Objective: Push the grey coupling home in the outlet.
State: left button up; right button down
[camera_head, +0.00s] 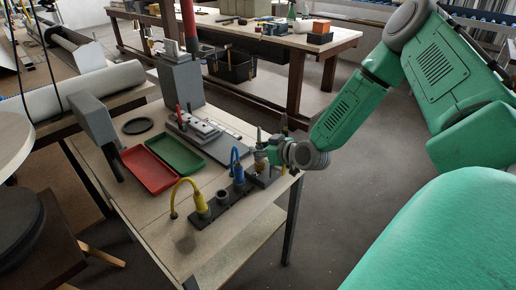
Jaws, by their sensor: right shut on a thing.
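My right gripper (264,155) reaches in from the right to the front right end of the bench, low over the dark outlet strip (215,216). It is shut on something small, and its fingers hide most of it. A brass-coloured part (261,164) shows at the fingertips, above a grey block (262,178). I cannot make out the grey coupling clearly or tell how deep it sits. My left gripper is not in view.
A red tray (150,171), a green tray (175,156) and a black round dish (138,126) lie behind the strip. A grey machine (182,82) stands at the back of the bench (165,237). The bench front left is clear.

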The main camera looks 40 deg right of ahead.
jog(key=shift+r, duration=0.15)
jog(key=shift+r+p, duration=1)
jog(key=shift+p, duration=0.05)
jog(key=shift+d, duration=0.1)
dwell(1.0)
jog(key=shift+f+b, duration=0.85)
jog(key=shift+f, duration=0.35)
jog(key=c, duration=1.4)
grip_release()
